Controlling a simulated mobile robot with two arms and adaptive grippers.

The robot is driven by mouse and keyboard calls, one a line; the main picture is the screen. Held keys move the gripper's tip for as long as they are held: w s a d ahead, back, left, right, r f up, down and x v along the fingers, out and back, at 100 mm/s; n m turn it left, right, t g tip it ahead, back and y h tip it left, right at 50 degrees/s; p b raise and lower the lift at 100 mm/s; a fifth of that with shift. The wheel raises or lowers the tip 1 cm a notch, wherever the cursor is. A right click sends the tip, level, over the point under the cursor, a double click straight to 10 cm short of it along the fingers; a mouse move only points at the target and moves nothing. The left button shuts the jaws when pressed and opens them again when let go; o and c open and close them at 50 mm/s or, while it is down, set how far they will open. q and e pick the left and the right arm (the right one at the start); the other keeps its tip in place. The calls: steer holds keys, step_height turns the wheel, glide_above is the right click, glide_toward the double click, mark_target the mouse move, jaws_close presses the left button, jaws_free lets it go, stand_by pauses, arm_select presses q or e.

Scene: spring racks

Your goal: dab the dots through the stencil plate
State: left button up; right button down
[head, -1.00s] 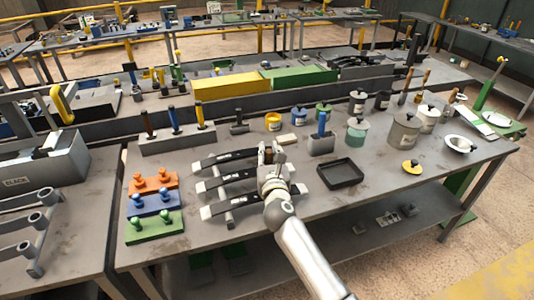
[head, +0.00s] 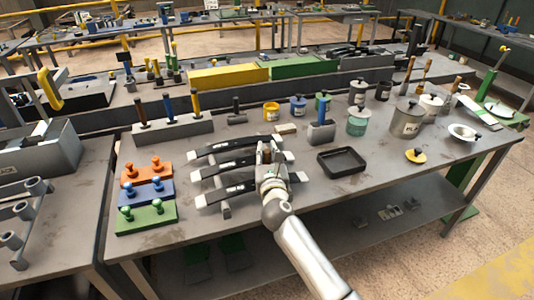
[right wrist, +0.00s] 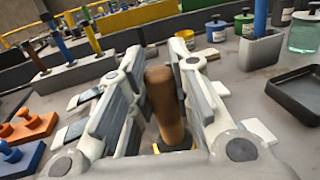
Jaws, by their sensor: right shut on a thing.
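My right gripper (head: 268,152) is over the right part of the dark leaf springs (head: 238,166) with pale ends. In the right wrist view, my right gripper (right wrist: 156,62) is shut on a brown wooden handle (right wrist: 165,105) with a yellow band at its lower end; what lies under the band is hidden. Orange (head: 136,181), blue (head: 160,200) and green (head: 148,224) plates with paired knobs lie left of the springs. I cannot tell which piece is the stencil plate. My left gripper is not in view.
A black tray (head: 341,172) stands right of my gripper. Lidded pots, including a teal one (head: 357,128) and a grey one (head: 406,124), stand toward the back right. A grey block (head: 172,133) holding handled tools stands at the back left. The front right of the table is mostly clear.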

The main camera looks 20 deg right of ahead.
stand_by(0.3)
steer(key=shift+f+b, duration=0.4)
steer(key=shift+f, duration=0.15)
stand_by(0.4)
stand_by(0.5)
step_height(320, 180, up, 7)
steer(key=p, duration=0.7)
steer(key=shift+r+p, duration=0.1)
steer(key=shift+p, duration=0.25)
